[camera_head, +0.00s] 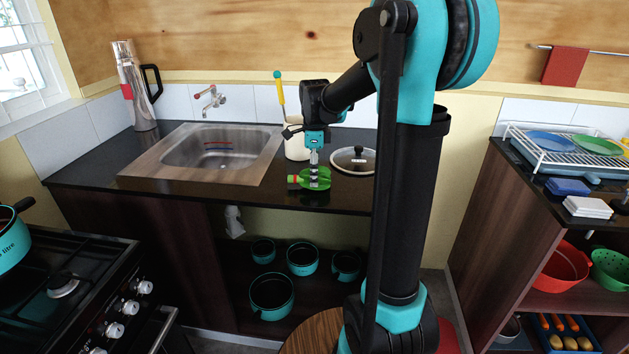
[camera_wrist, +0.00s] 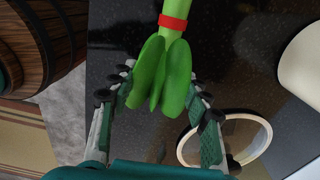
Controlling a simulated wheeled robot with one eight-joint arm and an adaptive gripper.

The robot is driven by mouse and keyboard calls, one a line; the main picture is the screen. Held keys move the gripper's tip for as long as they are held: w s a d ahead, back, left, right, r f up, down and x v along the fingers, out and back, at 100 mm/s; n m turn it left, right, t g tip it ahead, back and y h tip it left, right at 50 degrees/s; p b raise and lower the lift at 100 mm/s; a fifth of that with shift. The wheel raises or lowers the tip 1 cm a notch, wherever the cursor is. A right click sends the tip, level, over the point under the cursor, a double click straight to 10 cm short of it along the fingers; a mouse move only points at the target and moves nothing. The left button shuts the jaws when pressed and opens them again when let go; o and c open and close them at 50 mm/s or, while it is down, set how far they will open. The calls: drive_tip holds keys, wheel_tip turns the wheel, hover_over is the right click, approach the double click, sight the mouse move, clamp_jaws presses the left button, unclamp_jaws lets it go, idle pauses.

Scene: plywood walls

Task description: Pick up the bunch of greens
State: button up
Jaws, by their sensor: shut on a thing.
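The bunch of greens (camera_head: 318,183) has broad green leaves and a red band around its stem. It lies level at the front of the dark counter, with its banded end to the left; I cannot tell whether it touches the counter. My gripper (camera_head: 314,170) points down onto it from above. In the wrist view the leaves of the greens (camera_wrist: 158,85) sit between the two fingers of my gripper (camera_wrist: 162,92), which are shut on them. The red band and stem extend beyond the fingers there.
A glass lid (camera_head: 354,160) lies to the right of the greens; its rim also shows in the wrist view (camera_wrist: 268,136). A cream container (camera_head: 296,147) stands behind. The sink (camera_head: 215,150) is to the left. Several teal pots (camera_head: 272,294) stand on the shelf below.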

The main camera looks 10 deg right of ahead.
drive_tip(key=c, duration=0.4)
